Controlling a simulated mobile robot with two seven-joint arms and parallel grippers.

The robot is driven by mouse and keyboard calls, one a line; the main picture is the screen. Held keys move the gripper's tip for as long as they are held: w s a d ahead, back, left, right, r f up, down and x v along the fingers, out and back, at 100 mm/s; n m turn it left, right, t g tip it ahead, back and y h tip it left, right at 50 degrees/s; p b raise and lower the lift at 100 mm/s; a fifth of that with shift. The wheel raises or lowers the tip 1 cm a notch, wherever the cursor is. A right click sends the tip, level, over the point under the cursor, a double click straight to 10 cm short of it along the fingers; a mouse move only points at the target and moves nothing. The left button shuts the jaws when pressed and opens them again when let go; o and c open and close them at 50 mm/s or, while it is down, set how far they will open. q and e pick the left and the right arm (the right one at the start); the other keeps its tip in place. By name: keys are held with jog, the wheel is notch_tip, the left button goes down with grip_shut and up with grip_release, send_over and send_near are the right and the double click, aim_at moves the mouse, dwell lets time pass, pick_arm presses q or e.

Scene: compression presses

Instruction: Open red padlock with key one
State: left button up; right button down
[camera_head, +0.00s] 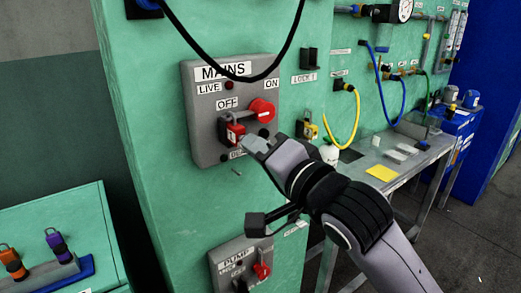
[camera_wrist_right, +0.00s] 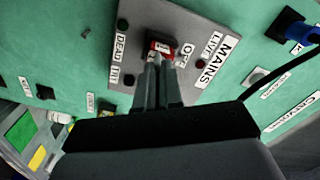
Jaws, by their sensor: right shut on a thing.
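The red padlock (camera_head: 235,133) hangs at the OFF position of the grey MAINS panel (camera_head: 205,135), left of the red rotary knob (camera_head: 262,110). My right gripper (camera_head: 256,143) is at the padlock, its fingers pointing at it and close to its face. In the right wrist view the padlock (camera_wrist_right: 160,47) shows just beyond the tips of the closed fingers (camera_wrist_right: 158,65). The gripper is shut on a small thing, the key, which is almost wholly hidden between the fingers. I cannot tell how deep it sits in the padlock. My left gripper is not in view.
A black cable (camera_head: 235,77) hangs across the top of the panel. Below is the PUMP panel (camera_head: 240,265). Orange (camera_head: 12,262) and purple padlocks (camera_head: 56,243) stand on a rack at lower left. A metal bench (camera_head: 400,160) and hoses are at right.

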jog(key=shift+w+a, duration=0.15)
jog(key=c, duration=1.7)
grip_release()
jog(key=o, duration=0.5)
jog(key=b+v, duration=0.1)
jog(key=v, duration=0.6)
